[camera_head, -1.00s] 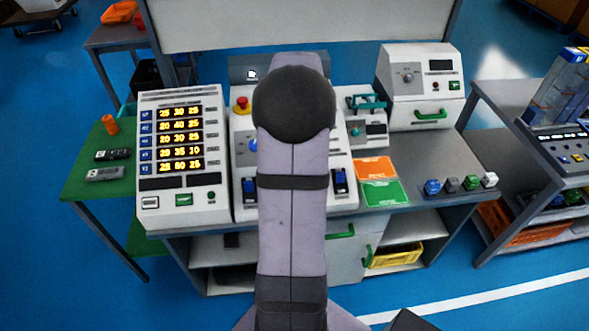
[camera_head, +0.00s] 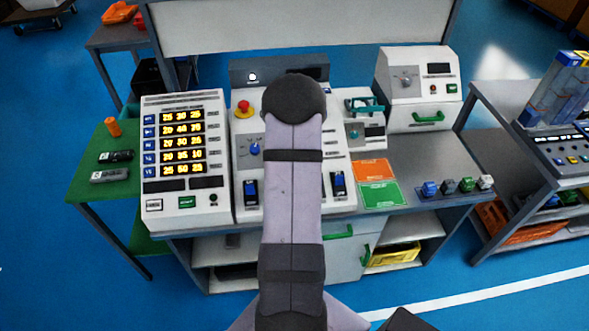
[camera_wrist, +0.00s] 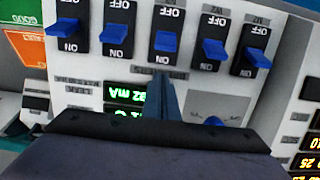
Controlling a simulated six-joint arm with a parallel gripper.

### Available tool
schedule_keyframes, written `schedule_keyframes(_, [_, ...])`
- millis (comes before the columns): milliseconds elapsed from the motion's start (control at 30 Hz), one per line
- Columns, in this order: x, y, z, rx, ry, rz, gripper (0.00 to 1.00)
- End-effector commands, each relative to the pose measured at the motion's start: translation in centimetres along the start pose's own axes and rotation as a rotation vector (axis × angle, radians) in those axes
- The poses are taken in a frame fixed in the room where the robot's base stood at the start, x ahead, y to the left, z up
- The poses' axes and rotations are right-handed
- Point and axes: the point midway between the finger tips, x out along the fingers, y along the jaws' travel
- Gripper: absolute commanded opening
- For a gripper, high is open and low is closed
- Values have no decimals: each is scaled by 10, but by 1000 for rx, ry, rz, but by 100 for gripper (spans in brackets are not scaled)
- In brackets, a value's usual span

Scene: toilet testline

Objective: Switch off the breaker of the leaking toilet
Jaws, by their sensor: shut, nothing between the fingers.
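A row of several breakers with blue levers fills the top of the wrist view, upside down: the far left one (camera_wrist: 62,27), a second (camera_wrist: 113,36), the middle one (camera_wrist: 167,41), a fourth (camera_wrist: 215,49) and the far right one (camera_wrist: 258,57). All the levers appear to lean to the ON side. My gripper (camera_wrist: 163,78) is shut and empty, its tip just below the middle breaker's ON mark; contact cannot be told. In the head view only two outer breakers show, one left (camera_head: 250,192) and one right (camera_head: 339,184); my arm hides the others and the gripper.
A panel with yellow numbers (camera_head: 182,142) stands left of the breaker console. A red emergency button (camera_head: 243,109) and blue knob (camera_head: 254,150) sit on the console. Orange (camera_head: 374,169) and green (camera_head: 380,195) cards lie right.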

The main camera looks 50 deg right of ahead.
Motion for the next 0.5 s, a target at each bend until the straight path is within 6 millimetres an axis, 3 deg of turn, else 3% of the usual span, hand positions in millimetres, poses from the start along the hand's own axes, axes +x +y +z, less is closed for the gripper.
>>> schedule_keyframes(100, [-12, 0, 13, 3, 0, 0, 0])
schedule_keyframes(500, [-16, 1, 35, 2, 2, 1, 0])
